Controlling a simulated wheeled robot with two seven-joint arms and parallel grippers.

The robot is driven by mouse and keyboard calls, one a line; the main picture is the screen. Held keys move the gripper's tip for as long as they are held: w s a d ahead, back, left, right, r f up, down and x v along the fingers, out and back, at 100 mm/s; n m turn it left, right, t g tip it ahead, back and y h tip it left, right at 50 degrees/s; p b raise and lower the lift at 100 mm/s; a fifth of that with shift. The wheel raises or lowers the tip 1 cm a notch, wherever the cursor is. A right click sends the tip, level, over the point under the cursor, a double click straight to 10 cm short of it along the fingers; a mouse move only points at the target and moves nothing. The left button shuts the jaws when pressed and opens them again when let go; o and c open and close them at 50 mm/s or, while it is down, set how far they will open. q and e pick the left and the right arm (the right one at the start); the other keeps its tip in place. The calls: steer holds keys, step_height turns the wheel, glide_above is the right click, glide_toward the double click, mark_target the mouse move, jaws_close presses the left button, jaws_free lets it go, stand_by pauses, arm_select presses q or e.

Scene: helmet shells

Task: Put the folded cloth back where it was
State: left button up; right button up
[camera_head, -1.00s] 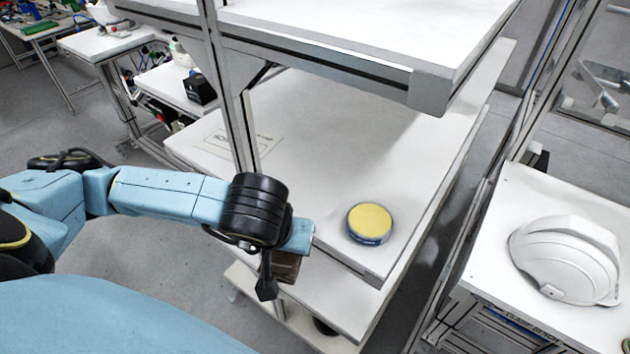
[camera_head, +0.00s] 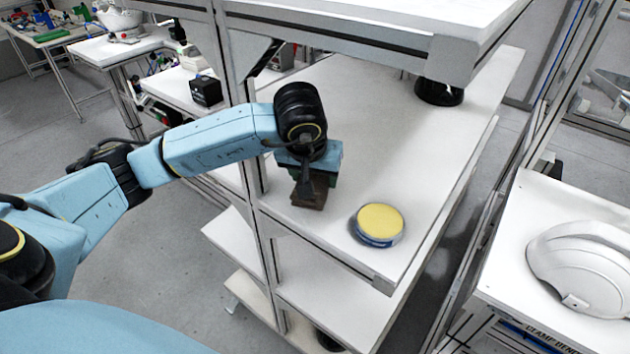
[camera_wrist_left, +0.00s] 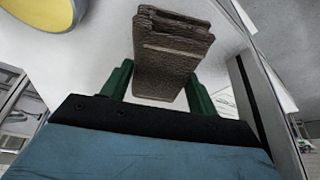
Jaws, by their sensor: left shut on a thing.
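The folded cloth (camera_head: 311,192) is a brown, layered bundle held by my left gripper (camera_head: 305,172), over the white middle shelf (camera_head: 390,135) of the rack. In the left wrist view the cloth (camera_wrist_left: 170,52) sits between the two green fingers of the gripper (camera_wrist_left: 160,85). I cannot tell whether the cloth touches the shelf. A round tin with a yellow top (camera_head: 379,223) stands on the shelf just right of the cloth. My right gripper is not in view.
A black round object (camera_head: 439,92) stands at the shelf's back. A white helmet shell (camera_head: 582,265) lies on the bench at right. Much of the middle shelf is bare.

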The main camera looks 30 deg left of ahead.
mark_target(314, 178)
arm_select(q)
steer(key=shift+w+a, duration=0.15)
steer(key=shift+w, duration=0.3)
steer(key=shift+w+f, duration=0.1)
steer(key=shift+f, duration=1.65)
steer(key=shift+f, duration=0.1)
steer(key=o, duration=0.9)
steer(key=shift+r+p, duration=0.3)
steer(key=shift+r, duration=0.1)
steer(key=v, duration=1.1)
steer(key=shift+s+r, duration=0.15)
steer(key=shift+s, duration=0.15)
